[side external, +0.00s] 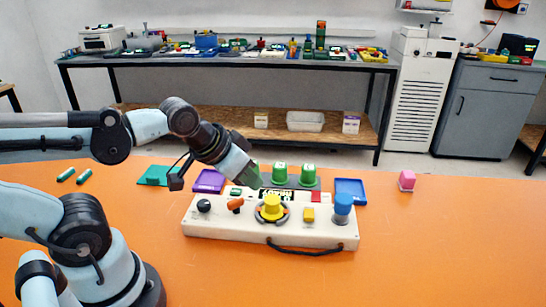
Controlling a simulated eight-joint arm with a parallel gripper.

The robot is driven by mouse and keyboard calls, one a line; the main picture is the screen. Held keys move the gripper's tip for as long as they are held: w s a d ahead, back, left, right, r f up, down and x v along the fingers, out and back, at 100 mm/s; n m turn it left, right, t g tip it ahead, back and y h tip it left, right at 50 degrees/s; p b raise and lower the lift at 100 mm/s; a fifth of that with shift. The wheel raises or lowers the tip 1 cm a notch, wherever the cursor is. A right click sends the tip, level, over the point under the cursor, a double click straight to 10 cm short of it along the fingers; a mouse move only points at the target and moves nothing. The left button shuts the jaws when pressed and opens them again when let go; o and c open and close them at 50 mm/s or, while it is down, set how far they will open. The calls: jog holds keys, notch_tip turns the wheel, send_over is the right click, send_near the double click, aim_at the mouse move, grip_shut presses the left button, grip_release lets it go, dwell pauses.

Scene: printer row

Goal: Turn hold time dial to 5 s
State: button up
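A cream control box (220,226) sits on the orange table. On it are a black knob (204,206), an orange lever-like knob (236,205), a large yellow dial (271,208) on a grey ring, a yellow block (308,214) and a blue knob (343,205). I cannot read which control is the hold time dial or its setting. My gripper (252,178) is above the back left part of the box, apart from the yellow dial. Its fingertips blend with green things behind, so its opening is unclear.
Two green cylinders (280,171) stand on a dark base behind the box. A purple tray (209,181), a blue tray (351,188) and a teal mat (153,175) lie near it. A pink block (407,180) stands at the right. The table's front right is clear.

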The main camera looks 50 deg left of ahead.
jog(key=shift+o, duration=1.2)
jog(key=shift+a+n, duration=0.35)
jog(key=shift+n, duration=0.05)
jog(key=o, duration=0.7)
jog(key=a+n+g, duration=0.1)
jog(key=n, duration=0.1)
jog(key=s+a+r+n+g, duration=0.1)
jog(key=a+n, duration=0.1)
jog(key=s+a+n+g, duration=0.1)
jog(key=a+n, duration=0.1)
jog(key=n, duration=0.1)
jog(key=shift+s+a+r+y, duration=0.1)
jog(key=shift+s+r+y, duration=0.1)
jog(key=shift+y, duration=0.2)
jog(key=shift+c, duration=0.2)
notch_tip(320, 180, up, 2)
jog(key=n+g, duration=0.4)
jog(key=n, duration=0.4)
send_over(204, 203)
jog(key=shift+h, duration=0.4)
jog(key=shift+a+f, duration=0.15)
jog(key=shift+f, duration=5.7)
jog(key=c, duration=1)
